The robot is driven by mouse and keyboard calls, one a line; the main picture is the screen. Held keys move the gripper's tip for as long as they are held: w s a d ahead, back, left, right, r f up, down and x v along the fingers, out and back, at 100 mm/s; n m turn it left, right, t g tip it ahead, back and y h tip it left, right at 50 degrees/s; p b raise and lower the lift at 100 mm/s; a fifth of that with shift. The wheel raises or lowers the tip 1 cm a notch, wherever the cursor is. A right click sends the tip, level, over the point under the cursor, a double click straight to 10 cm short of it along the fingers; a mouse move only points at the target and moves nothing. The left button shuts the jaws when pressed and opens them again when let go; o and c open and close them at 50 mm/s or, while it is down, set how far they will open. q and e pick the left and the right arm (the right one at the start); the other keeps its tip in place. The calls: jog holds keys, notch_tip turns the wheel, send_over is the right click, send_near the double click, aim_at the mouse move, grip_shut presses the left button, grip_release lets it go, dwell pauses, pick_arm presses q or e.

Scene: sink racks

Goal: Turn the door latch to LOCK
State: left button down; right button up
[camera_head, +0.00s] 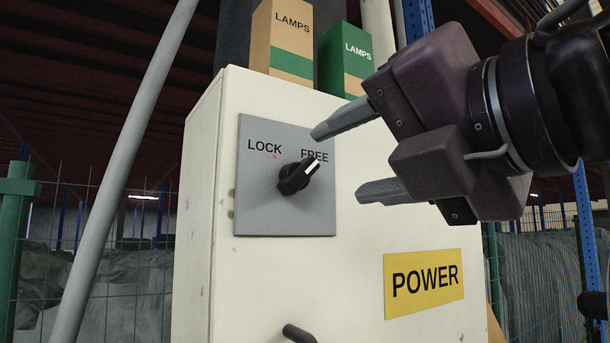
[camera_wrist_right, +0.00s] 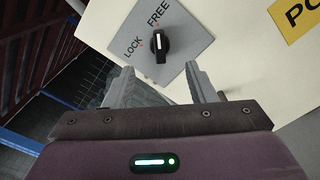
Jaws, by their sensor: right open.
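The door latch (camera_head: 296,178) is a black rotary knob with a white pointer line on a grey plate (camera_head: 262,215). The plate is marked LOCK at left and FREE at right. The pointer is turned to FREE. My right gripper (camera_head: 340,160) is open and empty, with its fingers pointing left, to the right of the knob in the head view. In the right wrist view the knob (camera_wrist_right: 159,43) lies beyond the gap between the open fingers (camera_wrist_right: 160,86), apart from them. My left gripper is in neither view.
The plate is on a cream cabinet (camera_head: 365,235) with a yellow POWER label (camera_head: 424,284). A dark handle (camera_head: 298,333) sticks out below. Two LAMPS boxes (camera_head: 283,40) (camera_head: 345,55) stand on top. A grey slanted pole (camera_head: 125,160) is at left.

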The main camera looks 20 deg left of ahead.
aim_at(305, 174)
jog(key=p+x, duration=0.2)
jog(key=x, duration=0.4)
jog(key=shift+w+a+r+p, duration=0.15)
jog(key=shift+w+a+p, duration=0.05)
jog(key=shift+p, duration=0.1)
jog(key=shift+w+a, duration=0.35)
jog(key=c, duration=1)
